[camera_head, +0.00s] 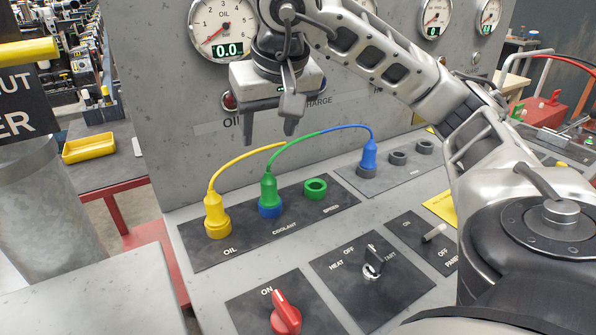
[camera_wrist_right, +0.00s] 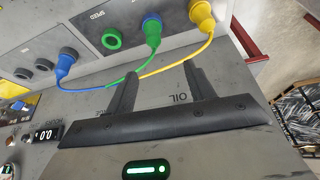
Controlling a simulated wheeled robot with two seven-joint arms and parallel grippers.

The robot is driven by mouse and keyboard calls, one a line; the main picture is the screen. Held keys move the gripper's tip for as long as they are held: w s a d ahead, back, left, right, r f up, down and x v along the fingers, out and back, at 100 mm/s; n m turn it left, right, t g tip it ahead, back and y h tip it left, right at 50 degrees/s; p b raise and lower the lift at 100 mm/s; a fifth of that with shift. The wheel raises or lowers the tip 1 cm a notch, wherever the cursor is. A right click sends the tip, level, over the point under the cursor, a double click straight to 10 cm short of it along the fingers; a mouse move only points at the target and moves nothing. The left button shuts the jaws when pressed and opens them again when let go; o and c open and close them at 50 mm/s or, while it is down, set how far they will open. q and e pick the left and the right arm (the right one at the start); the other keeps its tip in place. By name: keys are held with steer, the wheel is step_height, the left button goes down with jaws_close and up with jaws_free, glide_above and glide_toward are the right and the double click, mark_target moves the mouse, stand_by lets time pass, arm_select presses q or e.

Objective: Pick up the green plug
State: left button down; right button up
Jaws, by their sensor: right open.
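The green plug (camera_head: 268,189) stands upright on a blue socket (camera_head: 270,210) in the COOLANT panel. A cable, green turning to blue, arches from it to a blue plug (camera_head: 369,155). The green plug also shows in the right wrist view (camera_wrist_right: 152,34). My right gripper (camera_head: 269,135) is open and empty, above and behind the green plug, fingers pointing down near the gauge wall. In the right wrist view its two fingers (camera_wrist_right: 160,74) are spread apart, with the cables just beyond them. My left gripper is not in view.
A yellow plug (camera_head: 217,216) stands left of the green one, its yellow cable arching towards my gripper. An empty green socket (camera_head: 315,189) lies to the right. A red knob (camera_head: 285,314) and a key switch (camera_head: 373,262) sit in front. Gauges (camera_head: 222,28) line the wall.

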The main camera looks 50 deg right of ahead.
glide_toward(269, 179)
steer(key=x, duration=0.5)
steer(key=shift+a, duration=0.3)
steer(key=shift+d+x, duration=0.15)
steer(key=shift+x, duration=1.4)
steer(key=shift+d+x, duration=0.15)
steer(key=shift+x, duration=1.35)
steer(key=c, duration=1.1)
